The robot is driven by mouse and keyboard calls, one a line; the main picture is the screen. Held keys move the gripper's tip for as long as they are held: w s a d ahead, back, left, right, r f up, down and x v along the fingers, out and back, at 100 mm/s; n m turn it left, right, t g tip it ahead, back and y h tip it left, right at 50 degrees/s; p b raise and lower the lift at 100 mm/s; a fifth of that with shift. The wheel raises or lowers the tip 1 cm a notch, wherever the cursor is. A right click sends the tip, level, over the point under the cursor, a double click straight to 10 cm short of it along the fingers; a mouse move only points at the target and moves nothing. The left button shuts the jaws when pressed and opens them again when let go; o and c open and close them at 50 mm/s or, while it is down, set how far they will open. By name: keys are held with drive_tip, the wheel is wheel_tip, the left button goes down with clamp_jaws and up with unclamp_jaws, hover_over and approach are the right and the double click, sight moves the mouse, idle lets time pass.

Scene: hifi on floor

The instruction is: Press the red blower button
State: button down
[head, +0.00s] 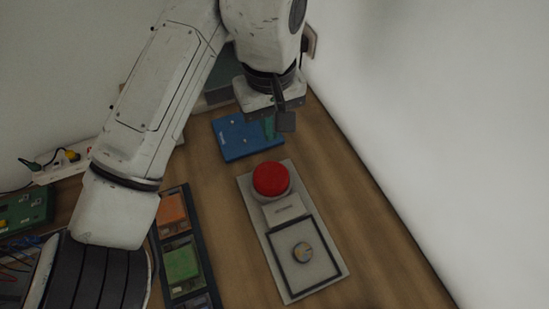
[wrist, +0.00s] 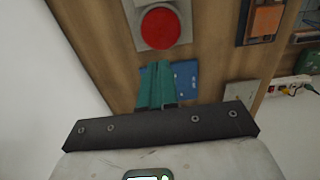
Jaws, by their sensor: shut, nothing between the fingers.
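The red button (head: 270,178) is a round red dome on a grey base at the upper end of a light grey panel (head: 258,222). A plain label plate lies below it on the panel. In the wrist view the red button (wrist: 160,28) shows at the top, beyond my fingertips. My gripper (head: 282,124) is above the blue board, up from the button in the head view, and apart from the button. In the wrist view its green fingers (wrist: 157,78) are together with nothing between them.
A blue board (head: 240,138) lies beneath my gripper. A dark tray (head: 201,270) with orange and green blocks lies left. A white wall (head: 440,120) stands right. A power strip (head: 62,164) is far left.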

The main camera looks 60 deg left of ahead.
sight(272, 173)
wheel_tip(272, 173, down, 14)
drive_tip(key=shift+b, duration=0.5)
idle(0.3)
